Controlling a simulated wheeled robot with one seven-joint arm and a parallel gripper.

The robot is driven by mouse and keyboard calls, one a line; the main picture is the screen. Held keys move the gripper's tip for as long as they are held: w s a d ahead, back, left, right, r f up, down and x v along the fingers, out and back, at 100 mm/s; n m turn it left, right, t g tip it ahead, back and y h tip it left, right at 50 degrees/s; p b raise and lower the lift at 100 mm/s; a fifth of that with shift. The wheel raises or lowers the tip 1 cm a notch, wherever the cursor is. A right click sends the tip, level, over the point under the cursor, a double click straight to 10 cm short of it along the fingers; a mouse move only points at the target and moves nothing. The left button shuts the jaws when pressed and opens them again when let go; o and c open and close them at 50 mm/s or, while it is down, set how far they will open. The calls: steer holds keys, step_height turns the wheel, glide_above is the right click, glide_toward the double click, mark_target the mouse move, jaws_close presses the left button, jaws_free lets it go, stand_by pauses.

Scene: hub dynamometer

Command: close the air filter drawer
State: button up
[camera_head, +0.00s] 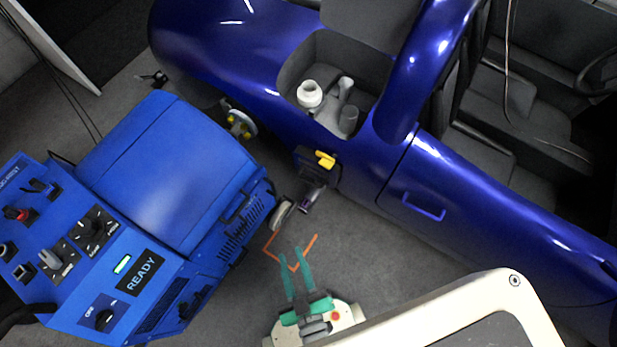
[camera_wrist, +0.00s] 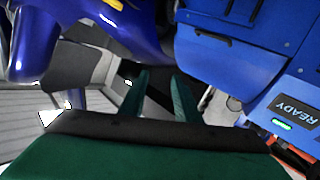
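The blue dynamometer cabinet (camera_head: 165,175) stands at left in the head view, with a lit READY display. Its side facing my gripper has a dark handle (camera_head: 235,207) and vent slots (camera_head: 240,235). In the wrist view the cabinet (camera_wrist: 290,60) fills the upper right, with a dark handle (camera_wrist: 211,39) on a blue panel. I cannot tell for sure which panel is the air filter drawer or how far it stands out. My gripper (camera_head: 291,250) is below and right of the cabinet's side, apart from it. Its teal fingers (camera_wrist: 162,73) are apart, with nothing visible between them.
A dark blue car (camera_head: 390,180) fills the right side, close to the cabinet. A wheel-hub part (camera_head: 238,124) and a small wheel (camera_head: 283,215) sit in the gap between them. Orange lines (camera_head: 272,250) show near my fingertips. Bare grey floor (camera_head: 350,245) lies between car and gripper.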

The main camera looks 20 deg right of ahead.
steer(key=w+d+f+n+h, duration=0.1)
steer(key=w+d+f+n, duration=0.1)
steer(key=w+f, duration=0.45)
steer(key=w+d+f+n+h, duration=0.2)
steer(key=w+d+f, duration=0.1)
steer(key=f, duration=0.6)
steer(key=n+g+h, duration=0.2)
steer(key=n+h, duration=0.3)
glide_toward(308, 181)
steer(key=x, duration=1)
steer(key=shift+s+f, duration=0.1)
steer(key=shift+f, duration=0.25)
steer(key=shift+c, duration=0.5)
jaws_close()
